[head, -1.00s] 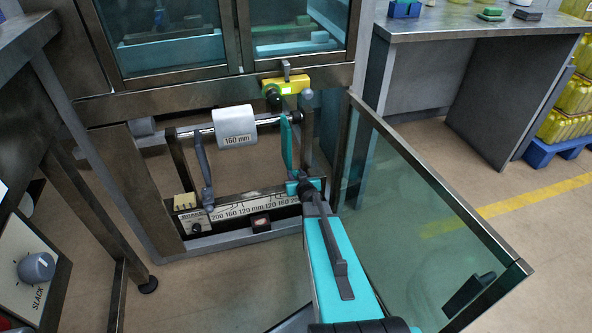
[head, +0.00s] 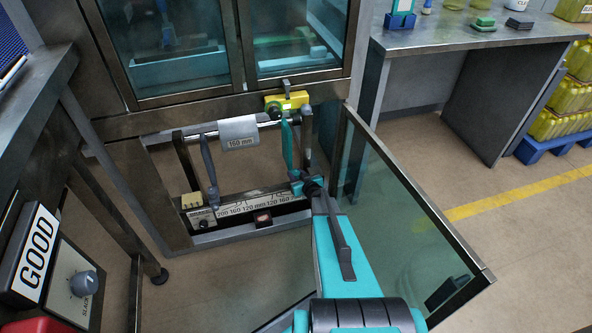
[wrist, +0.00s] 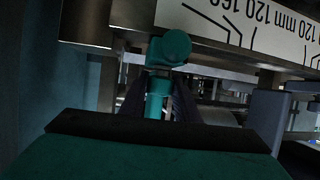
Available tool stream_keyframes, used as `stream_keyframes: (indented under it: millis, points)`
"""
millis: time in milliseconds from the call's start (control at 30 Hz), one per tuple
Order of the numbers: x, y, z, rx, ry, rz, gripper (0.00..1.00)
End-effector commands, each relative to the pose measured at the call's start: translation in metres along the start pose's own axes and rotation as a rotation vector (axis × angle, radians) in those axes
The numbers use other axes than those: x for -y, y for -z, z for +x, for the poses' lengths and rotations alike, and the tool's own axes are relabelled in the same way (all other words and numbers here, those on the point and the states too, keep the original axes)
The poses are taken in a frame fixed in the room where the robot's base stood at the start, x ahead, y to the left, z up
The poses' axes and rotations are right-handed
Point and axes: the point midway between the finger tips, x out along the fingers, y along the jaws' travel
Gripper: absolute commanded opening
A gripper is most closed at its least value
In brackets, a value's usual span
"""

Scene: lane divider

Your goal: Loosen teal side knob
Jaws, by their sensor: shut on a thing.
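The teal upright guide (head: 287,145) stands at the right end of the roller bar, above the printed scale rail (head: 250,206). My gripper (head: 306,184) is at the foot of this guide, reached from the front right. In the wrist view my gripper's dark fingers (wrist: 158,100) are shut on either side of the teal side knob (wrist: 157,88). A rounded teal part (wrist: 172,47) shows just above it, near the scale. The fingers hide part of the knob, so its turn angle cannot be read.
The open glass door (head: 400,220) stands close to the right of my arm. A grey guide (head: 209,165) and the white 160 mm roll (head: 238,132) are left of the teal guide. A GOOD sign (head: 36,254) and a SLACK dial (head: 84,284) are at left.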

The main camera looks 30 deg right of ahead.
Motion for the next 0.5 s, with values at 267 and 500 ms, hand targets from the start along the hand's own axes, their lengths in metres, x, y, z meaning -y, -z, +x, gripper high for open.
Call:
stream_keyframes:
  millis: [267, 500]
  points:
    - [-0.0010, 0.0058, 0.0006, -0.003, 0.046, -0.018, 0.06]
    - [-0.0008, 0.0037, -0.0002, -0.003, 0.078, -0.030, 0.06]
